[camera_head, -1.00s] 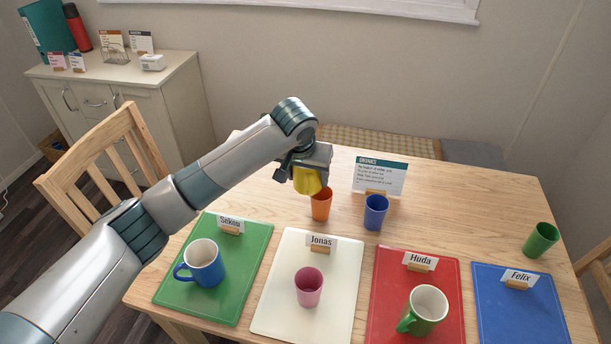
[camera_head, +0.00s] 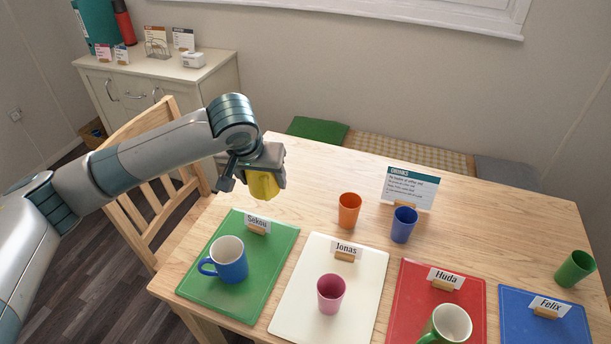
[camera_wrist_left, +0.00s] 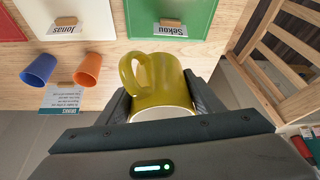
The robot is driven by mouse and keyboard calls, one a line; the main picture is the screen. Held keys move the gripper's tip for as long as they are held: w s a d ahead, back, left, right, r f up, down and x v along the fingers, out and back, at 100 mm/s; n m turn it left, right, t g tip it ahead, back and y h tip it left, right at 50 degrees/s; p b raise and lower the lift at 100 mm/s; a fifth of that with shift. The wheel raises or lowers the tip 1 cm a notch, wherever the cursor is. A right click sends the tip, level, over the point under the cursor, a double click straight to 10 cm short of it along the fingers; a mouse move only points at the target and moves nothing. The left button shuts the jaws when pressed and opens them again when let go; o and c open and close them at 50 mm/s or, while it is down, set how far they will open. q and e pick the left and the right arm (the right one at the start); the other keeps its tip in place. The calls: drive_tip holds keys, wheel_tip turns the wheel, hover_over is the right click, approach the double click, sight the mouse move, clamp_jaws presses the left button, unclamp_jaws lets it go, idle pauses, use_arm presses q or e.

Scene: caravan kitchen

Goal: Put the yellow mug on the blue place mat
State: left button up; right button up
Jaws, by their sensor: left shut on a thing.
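My left gripper (camera_head: 262,180) is shut on the yellow mug (camera_head: 263,187) and holds it above the table's back left part, behind the green mat. In the left wrist view the yellow mug (camera_wrist_left: 160,85) sits between both fingers, its handle toward the upper left. The blue place mat (camera_head: 545,322) lies at the table's front right, partly cut off by the picture edge. It carries a card reading Felix (camera_head: 549,306) and no mug shows on its visible part. My right gripper is not in view.
The green mat (camera_head: 262,271) holds a blue mug (camera_head: 228,260), the white mat (camera_head: 360,300) a pink cup (camera_head: 331,293), the red mat (camera_head: 420,290) a green mug (camera_head: 447,326). Orange cup (camera_head: 349,210), blue cup (camera_head: 404,225) and drinks sign (camera_head: 410,188) stand behind; a green cup (camera_head: 575,269) stands right.

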use_arm(q)
drive_tip(key=s+a+r+n+y, duration=0.1)
drive_tip(key=s+a+r+n, duration=0.1)
drive_tip(key=s+a, duration=0.7)
drive_tip(key=a, duration=0.3)
drive_tip(key=shift+s+a+r, duration=0.2)
drive_tip(key=shift+a+r, duration=0.05)
drive_tip(key=shift+r, duration=0.1)
